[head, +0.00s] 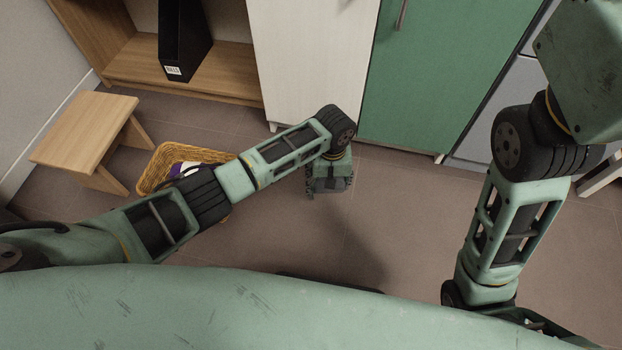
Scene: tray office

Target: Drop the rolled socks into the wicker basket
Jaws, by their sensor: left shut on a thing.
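The wicker basket (150,176) stands on the floor at the left, partly hidden behind my left arm. A white and dark purple item shows inside it, too covered by the arm to name. My left gripper (328,190) points down over the floor, to the right of the basket and apart from it. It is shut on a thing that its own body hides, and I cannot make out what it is. No rolled socks can be clearly recognised in view.
A wooden stool (88,125) stands left of the basket. Behind are a wooden shelf (225,75) with a black binder (182,40), a white cabinet (305,55) and a green cabinet door (425,80). The brown tiled floor (400,220) between my arms is clear.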

